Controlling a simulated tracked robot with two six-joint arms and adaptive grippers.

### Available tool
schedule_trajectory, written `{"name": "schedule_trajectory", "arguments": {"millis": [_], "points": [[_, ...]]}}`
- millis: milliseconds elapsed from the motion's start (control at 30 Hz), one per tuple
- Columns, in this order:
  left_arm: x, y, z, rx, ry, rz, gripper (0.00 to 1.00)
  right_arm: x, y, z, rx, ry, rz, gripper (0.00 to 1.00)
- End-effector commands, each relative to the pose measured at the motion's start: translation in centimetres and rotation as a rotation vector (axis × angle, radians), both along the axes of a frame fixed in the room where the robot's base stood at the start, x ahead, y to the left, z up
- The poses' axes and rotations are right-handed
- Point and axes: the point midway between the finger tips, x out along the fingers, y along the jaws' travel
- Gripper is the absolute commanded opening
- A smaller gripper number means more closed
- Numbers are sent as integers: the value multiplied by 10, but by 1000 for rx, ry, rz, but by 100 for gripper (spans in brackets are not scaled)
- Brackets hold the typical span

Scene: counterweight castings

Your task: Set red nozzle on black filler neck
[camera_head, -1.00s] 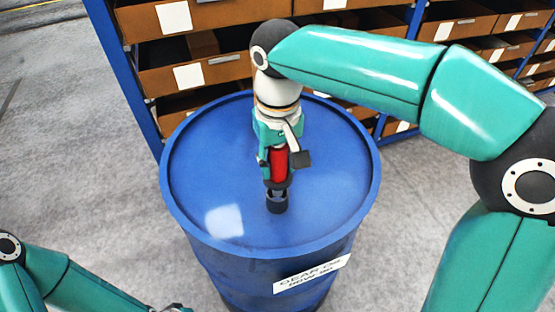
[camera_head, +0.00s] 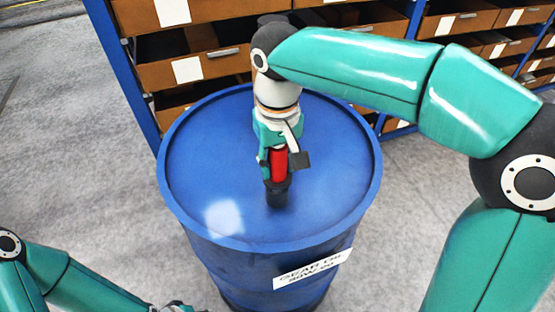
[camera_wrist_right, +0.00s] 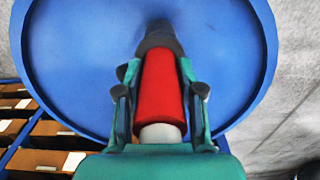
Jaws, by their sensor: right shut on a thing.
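The red nozzle (camera_head: 279,164) is held upright above the blue drum. My right gripper (camera_head: 285,161) is shut on it, one finger on each side. The black filler neck (camera_head: 277,198) stands on the drum lid, directly under the nozzle. The nozzle's dark lower end meets the neck with no clear gap; how far it sits in is hidden. In the right wrist view the red nozzle (camera_wrist_right: 160,88) lies between the fingers, its far end at a dark part. My left gripper (camera_head: 172,308) is only partly in view at the bottom edge.
The blue drum (camera_head: 215,165) has a raised rim and a white label (camera_head: 312,269). Its lid is otherwise clear around the neck. Blue shelving with cardboard bins (camera_head: 190,65) stands behind it. Bare concrete floor lies to the left and right.

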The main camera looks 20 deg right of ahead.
Motion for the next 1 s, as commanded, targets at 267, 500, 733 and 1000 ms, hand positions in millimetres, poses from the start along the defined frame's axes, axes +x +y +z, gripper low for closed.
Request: {"name": "schedule_trajectory", "arguments": {"millis": [267,500,733,1000], "points": [[0,0,-6,0,0,0,40,0,0,-7,0,-1,0,12],[0,0,-10,0,0,0,40,0,0,-13,0,-1,0,12],[0,0,-14,0,0,0,40,0,0,-19,0,-1,0,12],[0,0,-16,0,0,0,40,0,0,-22,0,-1,0,49]]}}
